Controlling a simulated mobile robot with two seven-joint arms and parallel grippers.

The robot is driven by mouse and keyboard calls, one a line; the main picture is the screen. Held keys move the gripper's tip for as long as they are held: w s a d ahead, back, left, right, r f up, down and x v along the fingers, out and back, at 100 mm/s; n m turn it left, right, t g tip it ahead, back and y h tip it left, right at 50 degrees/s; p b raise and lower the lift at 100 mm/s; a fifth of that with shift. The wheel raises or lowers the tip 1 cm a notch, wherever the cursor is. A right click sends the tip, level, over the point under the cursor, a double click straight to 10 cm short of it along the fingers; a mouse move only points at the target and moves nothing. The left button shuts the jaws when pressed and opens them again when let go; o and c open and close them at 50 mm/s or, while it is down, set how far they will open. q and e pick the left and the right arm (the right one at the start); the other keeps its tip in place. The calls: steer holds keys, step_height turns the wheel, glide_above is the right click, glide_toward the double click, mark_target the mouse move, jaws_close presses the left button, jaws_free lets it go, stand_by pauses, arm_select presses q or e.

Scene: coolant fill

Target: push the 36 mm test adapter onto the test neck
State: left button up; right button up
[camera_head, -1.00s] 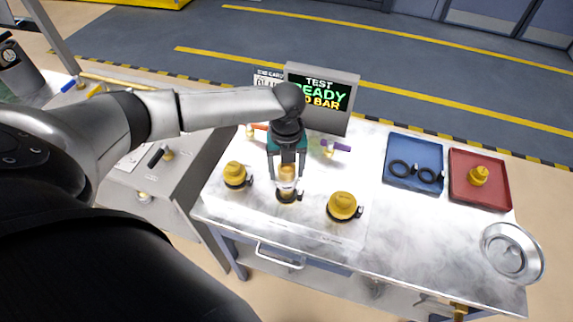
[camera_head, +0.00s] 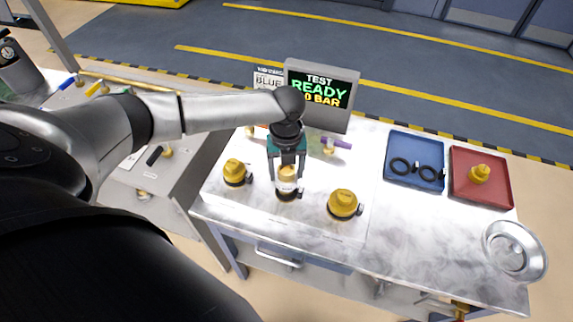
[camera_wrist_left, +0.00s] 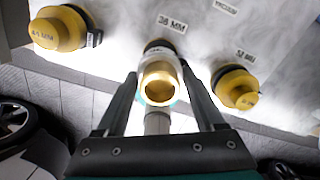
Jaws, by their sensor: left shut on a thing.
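My left gripper (camera_head: 287,172) points down over the middle of the bench, its fingers shut on the 36 mm test adapter (camera_head: 287,184). The adapter is a short cylinder with a pale body and a gold top. In the left wrist view the adapter (camera_wrist_left: 158,84) sits between the two fingers, in front of the label "36 MM" (camera_wrist_left: 172,22). A dark round base (camera_head: 288,195) shows right below the adapter; I cannot tell whether they touch. I cannot surely pick out the test neck. My right gripper is not in view.
Yellow adapters on dark bases stand left (camera_head: 235,171) and right (camera_head: 343,203) of the gripper. Behind is a display (camera_head: 320,92) reading "TEST READY". To the right are a blue tray (camera_head: 414,150) with black rings, a red tray (camera_head: 493,197) and a metal dish (camera_head: 514,252).

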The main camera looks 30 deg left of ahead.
mark_target(286, 179)
arm_select(q)
steer(key=shift+p, duration=0.6)
stand_by(1.1)
steer(key=shift+f+b, duration=1)
steer(key=shift+f, duration=0.65)
steer(key=o, duration=1.5)
step_height(286, 179, up, 15)
steer(key=shift+r, duration=0.15)
steer(key=shift+d, duration=0.1)
